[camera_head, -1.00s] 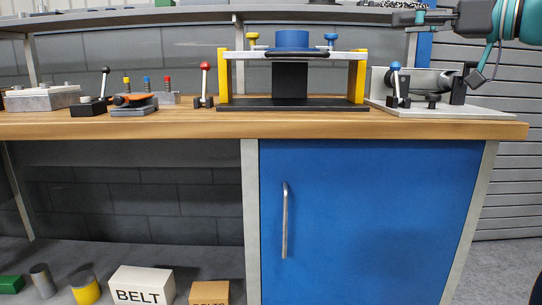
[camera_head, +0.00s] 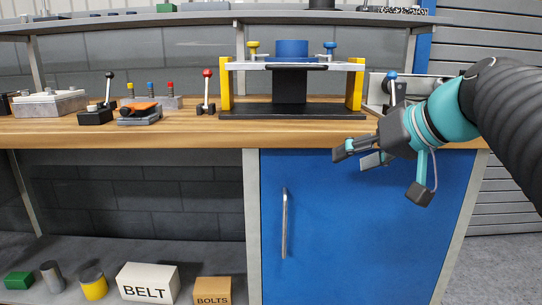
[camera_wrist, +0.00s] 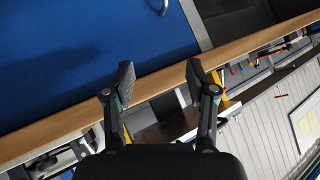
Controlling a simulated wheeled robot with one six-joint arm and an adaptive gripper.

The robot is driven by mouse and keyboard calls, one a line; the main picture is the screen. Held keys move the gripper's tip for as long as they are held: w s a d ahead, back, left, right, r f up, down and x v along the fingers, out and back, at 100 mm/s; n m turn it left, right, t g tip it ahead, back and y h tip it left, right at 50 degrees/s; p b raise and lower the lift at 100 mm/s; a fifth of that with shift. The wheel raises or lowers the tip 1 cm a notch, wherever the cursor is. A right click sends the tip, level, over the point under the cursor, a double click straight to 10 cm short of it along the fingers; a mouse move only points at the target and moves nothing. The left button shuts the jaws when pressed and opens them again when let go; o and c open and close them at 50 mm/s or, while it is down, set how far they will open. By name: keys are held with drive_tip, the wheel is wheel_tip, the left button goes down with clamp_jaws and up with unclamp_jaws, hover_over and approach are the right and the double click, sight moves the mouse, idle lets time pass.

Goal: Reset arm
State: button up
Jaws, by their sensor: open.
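My gripper (camera_head: 358,155) is in front of the right part of the workbench, just below the level of its wooden top (camera_head: 200,132). It points left in the head view, and its jaws are apart with nothing between them. In the wrist view my gripper (camera_wrist: 157,80) also shows two spread, empty fingers, with the bench edge beyond them. My arm comes in from the right and hides part of the right end of the bench and the fixture there.
A black and yellow stand with a blue cylinder (camera_head: 291,50) is on the bench. Lever fixtures (camera_head: 96,113) stand at left. Below are a blue cabinet door (camera_head: 340,240) with a handle (camera_head: 284,222), a BELT box (camera_head: 148,283) and a BOLTS box (camera_head: 212,290).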

drive_tip(key=s+f+m+g+h+p, duration=0.1)
drive_tip(key=s+f+g+h+p, duration=0.2)
drive_tip(key=s+f, duration=1.3)
wheel_tip(320, 180, down, 4)
drive_tip(key=d+h+p, duration=0.1)
drive_tip(key=h, duration=0.2)
drive_tip(key=shift+m+p, duration=0.3)
drive_tip(key=shift+f, duration=0.1)
